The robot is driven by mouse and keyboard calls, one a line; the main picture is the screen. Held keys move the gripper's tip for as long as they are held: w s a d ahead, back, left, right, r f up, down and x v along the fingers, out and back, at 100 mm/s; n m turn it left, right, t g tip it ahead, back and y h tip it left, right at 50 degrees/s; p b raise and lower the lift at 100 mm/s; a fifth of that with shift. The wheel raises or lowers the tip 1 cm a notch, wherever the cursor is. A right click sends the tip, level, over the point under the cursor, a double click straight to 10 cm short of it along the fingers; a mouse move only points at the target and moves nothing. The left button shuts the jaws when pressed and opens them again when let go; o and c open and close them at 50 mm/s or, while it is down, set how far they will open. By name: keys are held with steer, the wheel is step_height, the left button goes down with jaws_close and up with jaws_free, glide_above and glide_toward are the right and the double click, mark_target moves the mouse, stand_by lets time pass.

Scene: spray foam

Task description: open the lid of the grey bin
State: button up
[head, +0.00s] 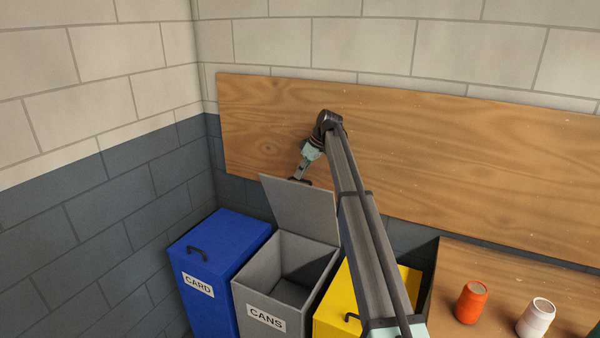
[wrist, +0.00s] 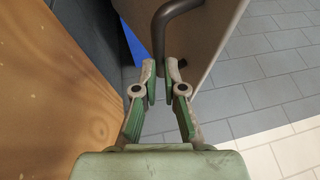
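The grey bin (head: 262,294), labelled CANS, stands between a blue and a yellow bin. Its lid (head: 301,208) is raised to about upright at the rear edge, and the dark inside shows. My gripper (head: 300,181) is behind the top edge of the lid, which partly hides its fingertips. In the wrist view, the lid (wrist: 205,40) fills the top middle with its dark curved handle (wrist: 168,22). The gripper's fingers (wrist: 161,78) are close together, with one leg of the handle between their tips. They look shut on it.
The blue CARD bin (head: 215,262) is shut at the left. The yellow bin (head: 340,314) is at the right, partly behind my arm. A wooden board (head: 440,150) spans the wall close behind my gripper. An orange can (head: 471,302) and a white can (head: 535,318) stand on a wooden top.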

steer(key=o, duration=0.5)
steer(key=f, duration=0.1)
steer(key=w+f, duration=0.1)
steer(key=w+d+f, duration=0.1)
steer(key=f, duration=0.1)
steer(key=v, duration=0.8)
steer(key=a+v, duration=0.1)
steer(key=v, duration=0.4)
steer(key=shift+s+r, duration=0.2)
steer(key=shift+s, duration=0.15)
